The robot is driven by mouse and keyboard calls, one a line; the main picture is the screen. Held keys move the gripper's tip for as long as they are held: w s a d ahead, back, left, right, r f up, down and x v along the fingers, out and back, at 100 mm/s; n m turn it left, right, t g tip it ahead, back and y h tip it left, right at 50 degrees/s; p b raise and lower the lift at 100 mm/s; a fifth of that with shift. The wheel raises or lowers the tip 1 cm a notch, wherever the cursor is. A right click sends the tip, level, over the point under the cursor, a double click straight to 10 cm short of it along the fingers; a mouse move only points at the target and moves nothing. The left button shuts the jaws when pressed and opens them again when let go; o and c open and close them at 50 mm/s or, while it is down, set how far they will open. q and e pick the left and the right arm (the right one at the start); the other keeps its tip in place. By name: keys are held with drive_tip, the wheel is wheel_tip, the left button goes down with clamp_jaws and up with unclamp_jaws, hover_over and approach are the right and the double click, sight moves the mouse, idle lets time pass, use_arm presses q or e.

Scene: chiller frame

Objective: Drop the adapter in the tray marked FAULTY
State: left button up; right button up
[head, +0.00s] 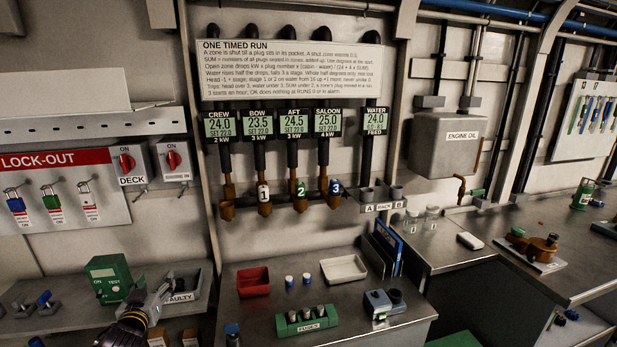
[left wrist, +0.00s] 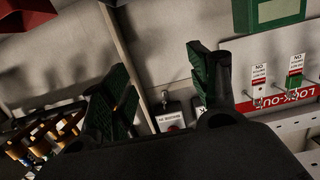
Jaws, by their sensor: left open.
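I cannot make out an adapter for certain in either view. My right gripper is not in view.
A green ON/TEST box (head: 108,277) stands left of my gripper. Right of the FAULTY tray, the bench holds a red tray (head: 253,282), a white tray (head: 344,268), a green fuse block (head: 307,322) and a blue-grey device (head: 382,304).

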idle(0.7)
use_arm(q)
drive_tip(key=s+d+f+m+g+h, duration=0.15)
drive_tip(key=s+f, duration=0.35)
drive_tip(key=f, duration=1)
drive_tip(key=s+d+f+g, duration=0.1)
drive_tip(key=s+f+g, duration=0.3)
drive_tip(key=f, duration=1.1)
drive_tip(key=s+d+f+m+g, duration=0.15)
drive_tip(key=s+f, duration=0.45)
drive_tip(key=f, duration=0.9)
drive_tip(key=s+d+f+g, duration=0.4)
drive_tip(key=s+f, duration=1.1)
drive_tip(key=s, duration=0.1)
drive_tip(key=s+d+f+g, duration=0.1)
drive_tip(key=s+d+f, duration=0.1)
drive_tip(key=s, duration=0.5)
drive_tip(key=s+d+f+m+g+h, duration=0.1)
drive_tip(key=s+f, duration=0.3)
drive_tip(key=s, duration=0.4)
drive_tip(key=s+d+f+m+g+h, duration=0.1)
drive_tip(key=s+d+f, duration=0.2)
drive_tip(key=s, duration=0.5)
drive_tip(key=shift+d+g, duration=0.3)
drive_tip(key=shift+d, duration=0.2)
